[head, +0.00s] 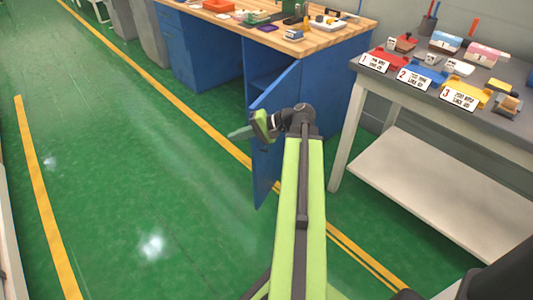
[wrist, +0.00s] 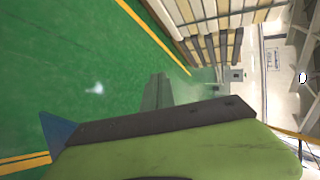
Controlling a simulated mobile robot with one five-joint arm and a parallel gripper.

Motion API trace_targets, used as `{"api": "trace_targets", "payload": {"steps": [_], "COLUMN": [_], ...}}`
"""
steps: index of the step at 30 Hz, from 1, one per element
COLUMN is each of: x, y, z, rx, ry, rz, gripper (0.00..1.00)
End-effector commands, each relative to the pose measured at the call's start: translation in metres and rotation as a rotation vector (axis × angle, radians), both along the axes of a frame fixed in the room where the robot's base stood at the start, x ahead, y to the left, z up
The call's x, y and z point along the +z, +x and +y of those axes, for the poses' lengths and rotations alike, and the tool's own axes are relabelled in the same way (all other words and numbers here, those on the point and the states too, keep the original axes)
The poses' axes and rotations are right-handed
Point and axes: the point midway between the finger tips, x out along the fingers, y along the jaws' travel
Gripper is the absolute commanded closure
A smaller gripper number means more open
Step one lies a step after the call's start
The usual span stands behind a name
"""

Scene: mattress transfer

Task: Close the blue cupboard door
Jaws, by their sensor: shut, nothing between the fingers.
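The blue cupboard door (head: 268,160) stands open, swung out from the blue workbench cupboard (head: 268,68) into the aisle. My gripper (head: 238,133) is shut and empty, near the upper part of the door's free edge. Its fingers point left past that edge, over the green floor. My arm hides part of the door, and I cannot tell whether the gripper touches it. In the wrist view the fingers (wrist: 158,92) are together. A small blue patch, likely a corner of the door (wrist: 58,130), shows at lower left.
The wooden worktop (head: 340,35) above the cupboard holds trays and tools. A grey table (head: 440,85) with numbered signs and a white lower shelf (head: 430,185) stands at right. Green floor (head: 140,170) with yellow lines is clear at left.

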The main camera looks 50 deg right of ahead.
Motion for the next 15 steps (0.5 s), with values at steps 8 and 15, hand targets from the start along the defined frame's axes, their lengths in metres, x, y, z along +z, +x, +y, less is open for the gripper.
{"api": "trace_targets", "payload": {"steps": [8,15], "x": [-0.052,-0.043], "y": [-0.101,-0.135], "z": [-0.138,-0.167], "rx": [-0.296,-0.363], "ry": [0.159,0.186], "rz": [-0.321,-0.414], "gripper": [1.0,1.0]}}
